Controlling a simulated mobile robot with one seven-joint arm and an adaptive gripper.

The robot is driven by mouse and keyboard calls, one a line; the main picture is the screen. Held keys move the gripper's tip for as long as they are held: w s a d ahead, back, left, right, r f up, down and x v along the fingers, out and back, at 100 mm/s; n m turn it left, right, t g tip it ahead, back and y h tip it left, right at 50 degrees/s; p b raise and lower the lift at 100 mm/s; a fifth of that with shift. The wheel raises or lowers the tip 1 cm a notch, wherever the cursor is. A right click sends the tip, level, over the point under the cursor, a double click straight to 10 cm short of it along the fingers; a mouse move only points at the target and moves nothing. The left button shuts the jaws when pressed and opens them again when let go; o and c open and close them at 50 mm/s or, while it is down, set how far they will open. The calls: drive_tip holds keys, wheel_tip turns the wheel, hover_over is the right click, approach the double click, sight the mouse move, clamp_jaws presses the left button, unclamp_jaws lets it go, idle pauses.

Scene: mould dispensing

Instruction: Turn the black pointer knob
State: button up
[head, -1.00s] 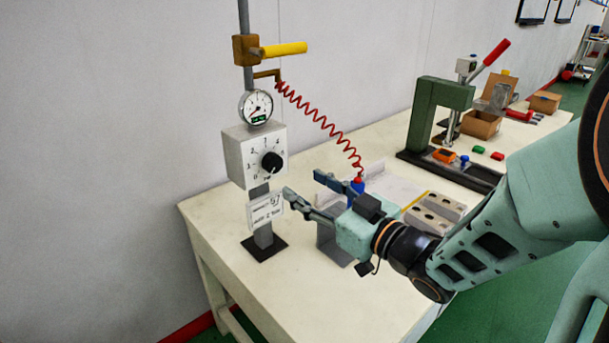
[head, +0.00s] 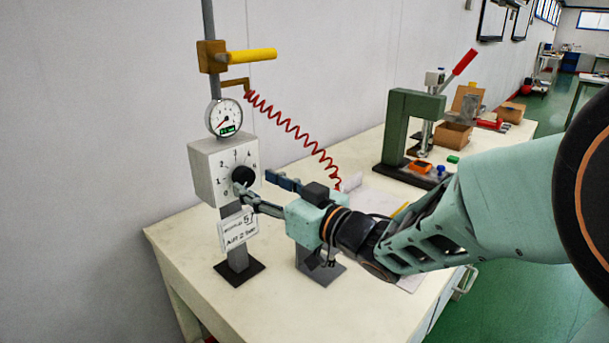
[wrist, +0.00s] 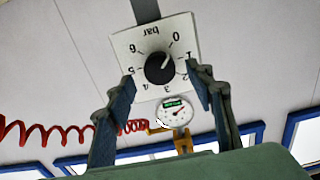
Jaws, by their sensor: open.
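The black pointer knob (head: 243,174) sits on the face of a white dial box (head: 207,172) marked in bar. In the wrist view the knob (wrist: 160,68) faces me upside down, its pale mark aimed up and right, between 0 and 1. My gripper (head: 253,181) is open at the box front. In the wrist view its fingers (wrist: 161,78) stand left and right of the knob with gaps visible; contact cannot be seen. A round gauge (head: 225,117) is above the box; it also shows in the wrist view (wrist: 174,113).
A label card (head: 238,230) hangs below the box on the stand. A yellow-handled valve (head: 250,56) and a red coiled hose (head: 290,126) are above and behind my gripper. A green press (head: 403,125) stands farther back on the table (head: 190,250).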

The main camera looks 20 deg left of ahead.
sight(248, 179)
drive_tip(key=shift+x, duration=1.75)
drive_tip(key=c, duration=1.2)
drive_tip(key=shift+o, duration=0.2)
